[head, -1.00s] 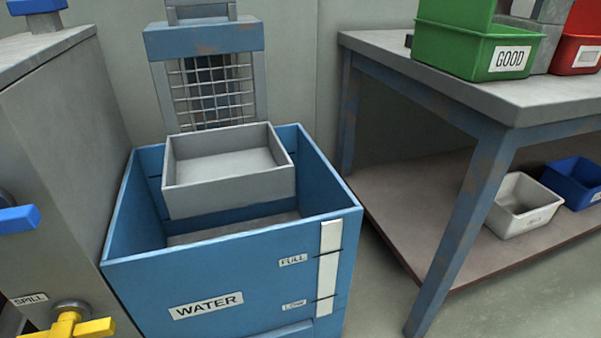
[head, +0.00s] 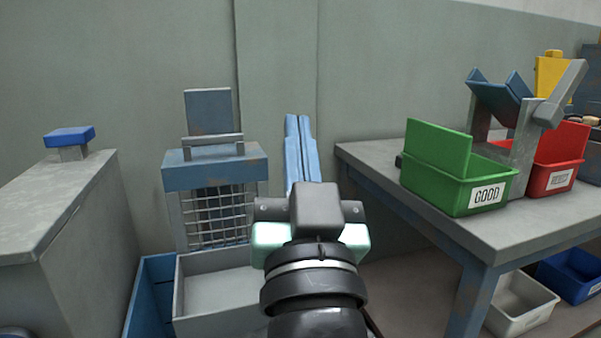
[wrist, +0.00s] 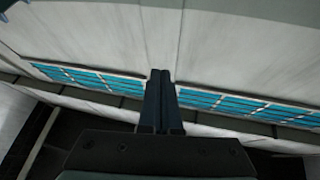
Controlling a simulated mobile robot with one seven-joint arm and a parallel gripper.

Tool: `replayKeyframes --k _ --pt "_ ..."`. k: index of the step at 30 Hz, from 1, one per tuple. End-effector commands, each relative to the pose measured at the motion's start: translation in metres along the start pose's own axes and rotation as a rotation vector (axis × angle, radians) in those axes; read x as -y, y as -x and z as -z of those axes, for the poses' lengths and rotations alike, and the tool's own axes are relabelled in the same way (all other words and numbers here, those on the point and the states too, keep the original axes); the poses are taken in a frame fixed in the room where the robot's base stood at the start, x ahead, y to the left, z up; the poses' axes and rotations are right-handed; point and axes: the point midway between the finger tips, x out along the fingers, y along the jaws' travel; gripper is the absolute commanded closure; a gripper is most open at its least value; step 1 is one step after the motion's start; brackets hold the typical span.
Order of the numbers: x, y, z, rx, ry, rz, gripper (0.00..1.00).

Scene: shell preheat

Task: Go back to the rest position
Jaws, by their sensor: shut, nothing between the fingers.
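My gripper (head: 301,120) is raised in the middle of the head view, with its blue fingers pointing up and away toward the wall. The fingers are pressed together with nothing between them. In the wrist view, my gripper (wrist: 160,76) shows as two dark fingers side by side, closed and empty. It touches nothing that I can see. My wrist hides part of the grey tray and the blue tank behind it.
The blue water tank (head: 150,290) with a grey tray (head: 215,312) stands below left, near a grey cabinet (head: 70,215). A table (head: 375,165) at right bears a green GOOD bin (head: 450,180) and a red bin (head: 562,170). White and blue bins sit on its lower shelf.

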Motion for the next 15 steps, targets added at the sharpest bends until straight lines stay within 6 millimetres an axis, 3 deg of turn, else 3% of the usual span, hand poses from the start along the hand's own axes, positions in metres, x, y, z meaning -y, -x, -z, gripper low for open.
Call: replayKeyframes --k 1,6,9,15 --pt "0.01 -0.003 0.049 -0.078 0.045 -0.001 1.0" --pt "0.03 0.019 0.176 -0.323 0.185 -0.047 1.0" --pt "0.032 -0.006 0.206 -0.302 0.184 -0.049 1.0" --pt "0.039 -0.038 0.26 -0.3 0.182 -0.048 1.0"
